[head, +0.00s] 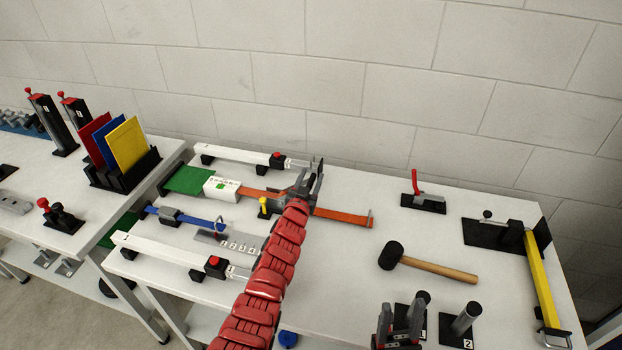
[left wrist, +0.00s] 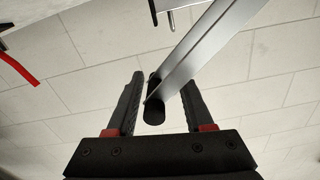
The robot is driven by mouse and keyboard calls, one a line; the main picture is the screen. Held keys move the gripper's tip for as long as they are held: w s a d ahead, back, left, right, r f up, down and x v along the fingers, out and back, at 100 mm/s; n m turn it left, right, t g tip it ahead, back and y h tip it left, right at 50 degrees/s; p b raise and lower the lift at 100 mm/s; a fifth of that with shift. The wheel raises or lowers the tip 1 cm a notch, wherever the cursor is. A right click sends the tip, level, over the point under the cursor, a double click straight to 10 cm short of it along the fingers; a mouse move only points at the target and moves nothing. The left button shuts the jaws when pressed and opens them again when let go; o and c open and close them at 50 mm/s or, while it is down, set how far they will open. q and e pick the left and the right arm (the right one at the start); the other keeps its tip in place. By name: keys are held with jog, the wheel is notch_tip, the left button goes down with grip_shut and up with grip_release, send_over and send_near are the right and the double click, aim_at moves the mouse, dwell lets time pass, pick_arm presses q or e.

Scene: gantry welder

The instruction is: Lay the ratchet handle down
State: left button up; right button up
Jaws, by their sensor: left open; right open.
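The ratchet handle shows in the left wrist view as a grey metal bar (left wrist: 212,45) with a black cylindrical grip at its end. My left gripper (left wrist: 160,88) is open, with one finger on each side of that grip. I cannot tell whether either finger touches it. In the head view my left gripper (head: 312,178) is over the orange strap (head: 343,217) and hides most of the ratchet. The handle's tilt is hard to tell there. My right gripper (head: 399,322) is open and empty at the bottom edge, beside the upright grey posts.
A white box (head: 222,188) sits on the strap's left part. A mallet (head: 425,265), a red-handled clamp (head: 423,197) and a yellow bar (head: 541,275) lie to the right. A blue strap (head: 200,222) and white rails (head: 175,253) are at left. The table's middle right is mostly clear.

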pick_arm(q)
jog(key=shift+s, duration=0.1)
jog(key=shift+s+a, duration=0.1)
jog(key=shift+s, duration=0.1)
jog(key=p+v, duration=0.2)
jog(key=v, duration=0.3)
jog(key=shift+s, duration=0.1)
jog(key=v, duration=0.6)
